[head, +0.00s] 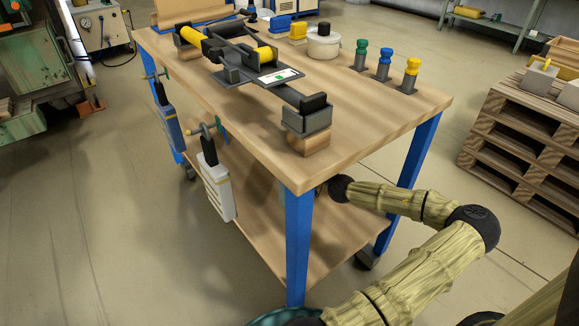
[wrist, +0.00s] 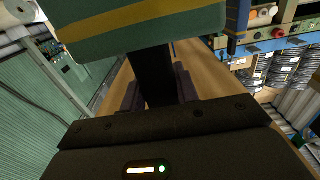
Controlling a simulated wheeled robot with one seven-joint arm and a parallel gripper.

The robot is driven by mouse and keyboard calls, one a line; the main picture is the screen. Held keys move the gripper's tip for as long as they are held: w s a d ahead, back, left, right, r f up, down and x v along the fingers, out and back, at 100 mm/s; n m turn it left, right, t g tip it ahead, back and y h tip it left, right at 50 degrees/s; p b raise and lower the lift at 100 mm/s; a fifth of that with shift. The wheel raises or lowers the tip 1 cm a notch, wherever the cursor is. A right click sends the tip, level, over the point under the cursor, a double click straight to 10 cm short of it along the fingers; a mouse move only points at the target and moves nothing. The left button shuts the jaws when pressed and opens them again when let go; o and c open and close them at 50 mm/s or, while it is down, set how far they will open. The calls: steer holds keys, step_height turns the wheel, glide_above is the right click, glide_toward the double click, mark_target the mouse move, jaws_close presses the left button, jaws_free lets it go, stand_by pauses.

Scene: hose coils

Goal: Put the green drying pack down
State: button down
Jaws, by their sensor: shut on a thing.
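The green drying pack (wrist: 140,30), with a yellow band, fills the top of the wrist view. Its black handle (wrist: 153,70) comes down between the fingers of my gripper (wrist: 157,92), which is shut on it. In the head view my arm reaches in from the lower right to the near right corner of the workbench. My gripper and the pack are hidden there behind the bench. I cannot tell whether the pack touches anything.
The wooden workbench (head: 365,125) has blue legs and a lower shelf (head: 260,225). A dark fixture (head: 235,75) and green, blue and yellow-topped pegs stand on top. Pallets (head: 515,135) stand right. Hose coils (wrist: 285,70) show in the wrist view.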

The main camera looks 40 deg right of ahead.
steer(key=shift+f, duration=0.2)
step_height(320, 180, down, 4)
steer(key=shift+r+b, duration=0.1)
steer(key=shift+b, duration=1.1)
steer(key=c, duration=1.1)
jaws_free()
steer(key=shift+o, duration=0.2)
steer(key=shift+s+r+p, duration=0.1)
steer(key=shift+s+p, duration=0.25)
steer(key=s+a+p, duration=0.1)
steer(key=s+p, duration=0.5)
steer(key=s, duration=0.5)
steer(key=shift+s+a, duration=0.15)
steer(key=shift+a, duration=0.05)
